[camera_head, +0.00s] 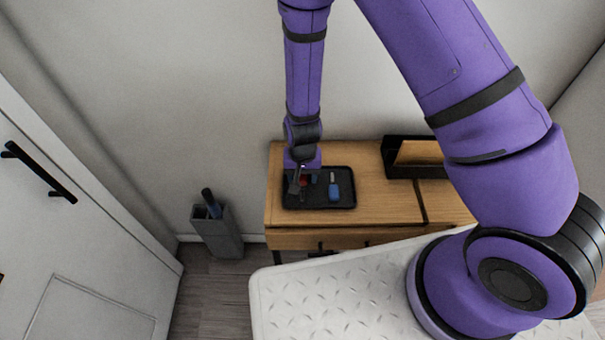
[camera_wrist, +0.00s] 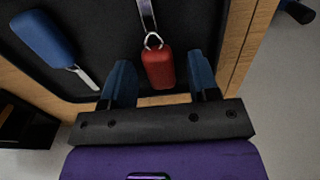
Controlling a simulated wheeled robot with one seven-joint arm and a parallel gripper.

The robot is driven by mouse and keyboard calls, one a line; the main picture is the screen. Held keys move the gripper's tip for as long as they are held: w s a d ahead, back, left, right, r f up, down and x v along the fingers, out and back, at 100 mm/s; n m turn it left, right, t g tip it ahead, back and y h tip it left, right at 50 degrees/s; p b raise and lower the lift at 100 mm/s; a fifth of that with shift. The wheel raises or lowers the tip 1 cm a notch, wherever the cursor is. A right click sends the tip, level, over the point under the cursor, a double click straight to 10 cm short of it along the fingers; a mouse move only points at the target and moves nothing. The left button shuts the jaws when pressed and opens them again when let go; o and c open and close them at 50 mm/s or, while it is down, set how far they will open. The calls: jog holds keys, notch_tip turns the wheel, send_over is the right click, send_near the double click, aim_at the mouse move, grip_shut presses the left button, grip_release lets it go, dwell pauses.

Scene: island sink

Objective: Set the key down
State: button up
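A key with a red fob (camera_wrist: 158,70) and a metal ring lies over the black tray (camera_wrist: 105,35), its metal part running out of the top of the wrist view. The red fob is partly hidden in the head view (camera_head: 304,182). My gripper (camera_wrist: 161,64) has its two blue fingers on either side of the fob, with a visible gap on both sides, so it is open. In the head view my gripper (camera_head: 299,184) points down over the left part of the tray (camera_head: 320,206). A key with a blue fob (camera_head: 335,191) lies in the tray to the right.
The tray sits on a wooden cabinet top (camera_head: 385,205). A dark open box (camera_head: 411,157) stands to its right. A grey bin (camera_head: 218,231) with a dark blue-handled item stands on the floor at left. Bare wood is free right of the tray.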

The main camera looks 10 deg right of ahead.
notch_tip(320, 180, up, 13)
notch_tip(320, 180, up, 12)
jog(key=t+y, duration=0.1)
send_over(302, 176)
jog(key=d, duration=0.4)
jog(key=s+d+r+n+t, duration=0.1)
jog(key=s+d+r, duration=0.15)
jog(key=r, duration=0.25)
jog(key=s+d+r, duration=0.1)
jog(key=d+r, duration=0.2)
jog(key=r, duration=0.3)
jog(key=s+d+r+t, duration=0.1)
jog(key=s+d+r, duration=0.4)
jog(key=s, duration=0.3)
jog(key=s+d+r+n+t+h, duration=0.1)
jog(key=s+d+r+t, duration=0.1)
jog(key=s+d+r, duration=0.3)
jog(key=s+r, duration=0.2)
jog(key=s, duration=0.1)
jog(key=shift+d+r, duration=0.25)
jog(key=shift+d, duration=0.05)
